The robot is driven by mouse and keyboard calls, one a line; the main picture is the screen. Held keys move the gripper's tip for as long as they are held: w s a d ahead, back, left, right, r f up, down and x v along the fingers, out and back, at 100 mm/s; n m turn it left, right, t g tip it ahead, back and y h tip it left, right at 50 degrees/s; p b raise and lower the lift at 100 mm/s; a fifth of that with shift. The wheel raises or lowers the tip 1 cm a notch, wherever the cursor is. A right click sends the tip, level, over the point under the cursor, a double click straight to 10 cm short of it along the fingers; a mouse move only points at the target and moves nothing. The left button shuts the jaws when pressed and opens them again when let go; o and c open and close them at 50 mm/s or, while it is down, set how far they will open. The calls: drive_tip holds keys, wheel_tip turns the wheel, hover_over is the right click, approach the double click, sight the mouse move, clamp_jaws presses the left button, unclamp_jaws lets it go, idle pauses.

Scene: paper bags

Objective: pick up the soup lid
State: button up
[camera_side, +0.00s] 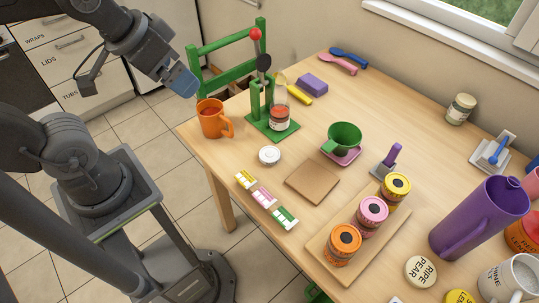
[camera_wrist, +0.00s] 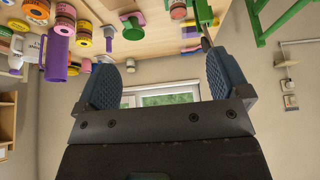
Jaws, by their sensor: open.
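A small white round lid (camera_side: 269,155) lies flat on the wooden table, in front of a green stand in the side view. I cannot read its marking, so I cannot be sure that it is the soup lid. A glass jar with red contents (camera_side: 279,117) stands on the green stand's base. My gripper (camera_side: 182,82) is raised beyond the table's left edge, above and left of the orange mug, well apart from the lid. In the wrist view my gripper (camera_wrist: 161,75) has its two blue-grey fingers spread, with nothing between them.
An orange mug (camera_side: 212,119) stands at the table's left corner. The green stand (camera_side: 257,105) rises behind the lid. A brown square board (camera_side: 312,182) and small labelled packets (camera_side: 264,197) lie nearby. Jars on a tray, a purple jug (camera_side: 480,218) and round lids crowd the right.

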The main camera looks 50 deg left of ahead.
drive_tip(key=shift+w, duration=0.1)
drive_tip(key=m+g+y, duration=0.1)
drive_tip(key=m+g, duration=0.4)
drive_tip(key=m, duration=1.5)
hover_over(270, 154)
drive_tip(key=d, duration=0.2)
wheel_tip(270, 154, down, 21)
drive_tip(key=f, duration=0.4)
drive_tip(key=a+f, duration=0.1)
drive_tip(key=f, duration=0.4)
drive_tip(key=a+f, duration=0.1)
drive_tip(key=f, duration=0.3)
drive_tip(key=shift+f, duration=0.2)
